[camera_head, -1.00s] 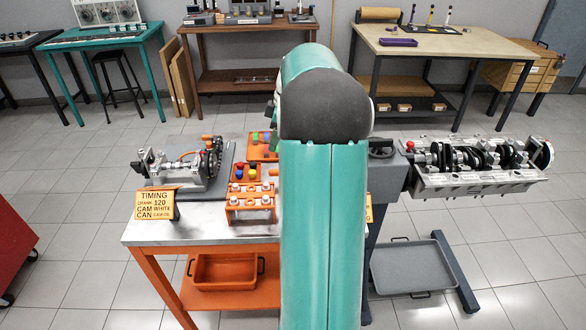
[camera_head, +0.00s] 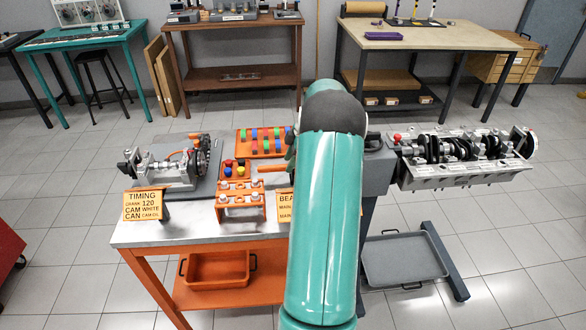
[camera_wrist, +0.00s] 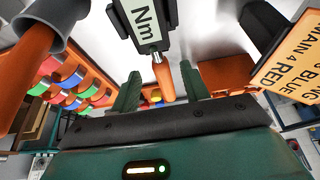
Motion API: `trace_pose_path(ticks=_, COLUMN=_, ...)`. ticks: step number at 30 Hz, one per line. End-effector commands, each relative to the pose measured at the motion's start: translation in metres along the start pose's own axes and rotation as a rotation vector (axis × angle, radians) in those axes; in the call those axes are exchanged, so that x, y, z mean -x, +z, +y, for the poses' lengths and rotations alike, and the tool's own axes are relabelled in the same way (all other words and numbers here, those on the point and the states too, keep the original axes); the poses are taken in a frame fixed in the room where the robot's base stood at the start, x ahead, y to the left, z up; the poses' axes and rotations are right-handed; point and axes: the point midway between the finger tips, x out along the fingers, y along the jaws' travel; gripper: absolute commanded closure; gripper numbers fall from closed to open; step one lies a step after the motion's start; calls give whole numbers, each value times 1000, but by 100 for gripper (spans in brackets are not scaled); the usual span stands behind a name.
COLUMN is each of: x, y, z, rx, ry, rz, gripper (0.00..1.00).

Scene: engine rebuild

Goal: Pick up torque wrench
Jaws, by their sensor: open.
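In the wrist view, a tool with a dark body and a white label reading "Nm" (camera_wrist: 144,22), which looks like the torque wrench, lies at the top centre. A short metal neck and an orange tapered part (camera_wrist: 165,82) show below the label and reach down between my fingers. My gripper (camera_wrist: 160,72) is open, with one green finger on each side of the orange part; I cannot tell whether they touch it. In the head view my arm hides the gripper, and an orange handle (camera_head: 272,168) shows just left of the arm on the bench.
An orange tray of coloured pieces (camera_head: 262,142), an orange rack (camera_head: 240,200), a timing sign (camera_head: 144,204) and a geared assembly (camera_head: 175,165) crowd the bench. An engine block (camera_head: 460,160) stands to the right. In the wrist view, a grey ring with an orange part (camera_wrist: 48,22) is close at upper left.

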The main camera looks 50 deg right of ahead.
Motion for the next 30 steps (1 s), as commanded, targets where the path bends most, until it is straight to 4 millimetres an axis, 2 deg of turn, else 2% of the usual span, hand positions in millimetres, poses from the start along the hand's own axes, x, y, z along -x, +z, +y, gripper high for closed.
trace_pose_path(ticks=10, x=-45, y=2, z=-2, rx=1, ry=-4, rz=0, gripper=55)
trace_pose_path(ticks=18, x=-51, y=2, z=-2, rx=0, ry=-1, rz=0, gripper=55)
trace_pose_path(ticks=20, x=-51, y=2, z=-2, rx=0, ry=-1, rz=0, gripper=64)
trace_pose_path(ticks=25, x=-51, y=2, z=-2, rx=0, ry=-1, rz=0, gripper=98)
trace_pose_path(ticks=30, x=-50, y=2, z=-1, rx=1, ry=1, rz=0, gripper=100)
